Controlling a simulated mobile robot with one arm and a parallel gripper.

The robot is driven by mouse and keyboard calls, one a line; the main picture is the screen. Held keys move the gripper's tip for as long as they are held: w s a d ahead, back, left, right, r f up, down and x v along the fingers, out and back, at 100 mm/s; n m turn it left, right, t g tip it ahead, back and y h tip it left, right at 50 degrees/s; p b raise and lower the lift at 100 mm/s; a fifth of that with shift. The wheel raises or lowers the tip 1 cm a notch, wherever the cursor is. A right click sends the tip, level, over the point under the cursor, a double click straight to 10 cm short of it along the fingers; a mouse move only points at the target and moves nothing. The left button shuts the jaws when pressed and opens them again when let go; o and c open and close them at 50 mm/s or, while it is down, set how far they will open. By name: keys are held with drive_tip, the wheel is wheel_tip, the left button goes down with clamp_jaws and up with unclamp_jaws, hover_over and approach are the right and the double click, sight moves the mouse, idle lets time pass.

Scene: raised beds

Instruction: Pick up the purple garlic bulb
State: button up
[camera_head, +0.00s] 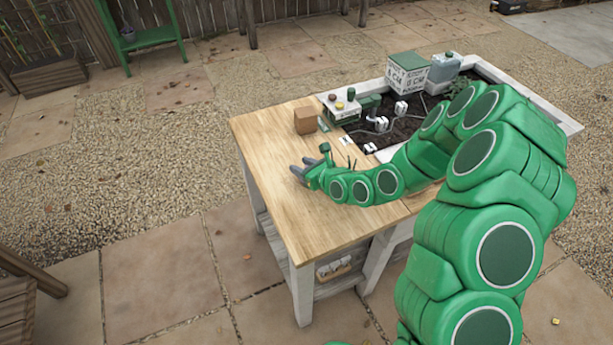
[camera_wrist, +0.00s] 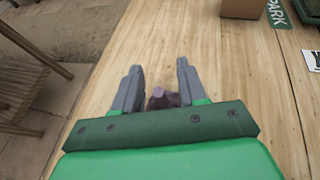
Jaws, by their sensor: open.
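The purple garlic bulb (camera_wrist: 162,98) lies on the wooden tabletop in the wrist view, between the bases of my gripper's fingers. Its lower part is hidden behind the gripper's front edge. My gripper (camera_wrist: 158,75) is open, with one grey finger on each side of the bulb and a gap visible around it. In the head view my gripper (camera_head: 297,170) is low over the middle of the table, pointing left. I cannot make out the bulb in the head view.
The wooden tabletop (camera_head: 270,200) is clear to the left and front. A brown box (camera_head: 304,120) stands near the back edge.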

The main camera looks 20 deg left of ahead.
clamp_jaws()
idle(0.5)
